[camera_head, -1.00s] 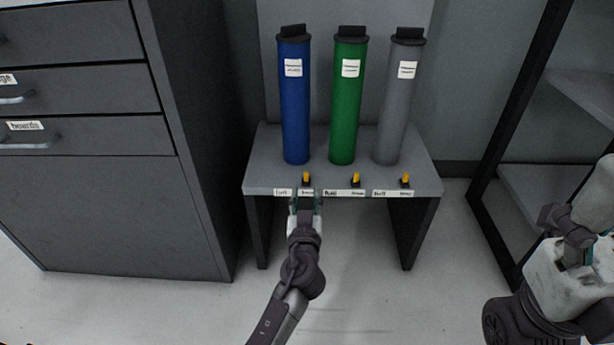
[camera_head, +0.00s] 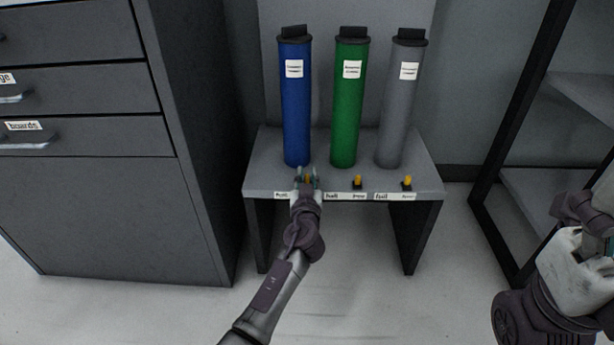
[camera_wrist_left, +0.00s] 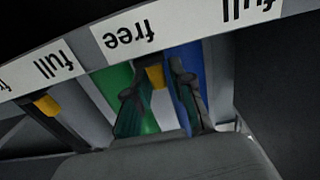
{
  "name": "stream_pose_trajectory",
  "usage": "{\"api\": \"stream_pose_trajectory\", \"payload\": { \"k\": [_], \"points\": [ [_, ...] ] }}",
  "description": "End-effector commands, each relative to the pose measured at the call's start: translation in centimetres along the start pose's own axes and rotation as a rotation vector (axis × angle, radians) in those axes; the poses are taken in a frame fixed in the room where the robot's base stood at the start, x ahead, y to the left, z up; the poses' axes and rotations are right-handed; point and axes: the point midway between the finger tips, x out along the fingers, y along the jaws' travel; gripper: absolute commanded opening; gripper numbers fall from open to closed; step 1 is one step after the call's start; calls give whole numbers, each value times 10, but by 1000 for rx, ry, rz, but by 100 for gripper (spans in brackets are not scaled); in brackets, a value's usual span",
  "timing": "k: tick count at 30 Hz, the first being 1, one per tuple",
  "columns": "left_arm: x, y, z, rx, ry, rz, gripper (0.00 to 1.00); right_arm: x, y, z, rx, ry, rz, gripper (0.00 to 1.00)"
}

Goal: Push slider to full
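Three yellow-tipped sliders sit along the front of a small grey stand (camera_head: 262,170), each with a "full" label at its left and a "free" label at its right. The left slider (camera_head: 308,180), in front of the blue tube (camera_head: 296,110), is mostly hidden by my left gripper (camera_head: 307,176). In the left wrist view this slider (camera_wrist_left: 155,76) is by the "free" label, between the two parted fingers (camera_wrist_left: 160,105); contact is unclear. The middle slider (camera_head: 357,182) and right slider (camera_head: 407,183) stand at their "free" ends. My right gripper (camera_head: 608,243) is partly cut off at the right edge.
A green tube (camera_head: 348,110) and a grey tube (camera_head: 400,110) stand upright on the stand beside the blue one. A dark drawer cabinet (camera_head: 110,210) is at the left and a black-framed shelf (camera_head: 520,140) at the right. The floor in front is clear.

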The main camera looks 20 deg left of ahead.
Motion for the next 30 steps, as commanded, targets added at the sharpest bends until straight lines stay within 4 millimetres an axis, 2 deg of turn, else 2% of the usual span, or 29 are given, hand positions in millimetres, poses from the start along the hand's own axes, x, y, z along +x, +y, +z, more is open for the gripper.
{"api": "stream_pose_trajectory", "payload": {
  "k": [1,3,14,24,30],
  "points": [
    [0,0,0,0,0,0,10,0,0,0,0,2,0,77],
    [0,0,0,0,0,0,0,0,0,-1,0,3,0,77],
    [0,-1,0,0,-1,0,0,0,0,-1,0,5,0,77],
    [-1,-58,1,-1,-2,-1,0,2,0,-2,-1,8,0,77],
    [-1,-65,2,0,-2,-2,0,-1,1,-1,0,1,4,77]
  ]
}}
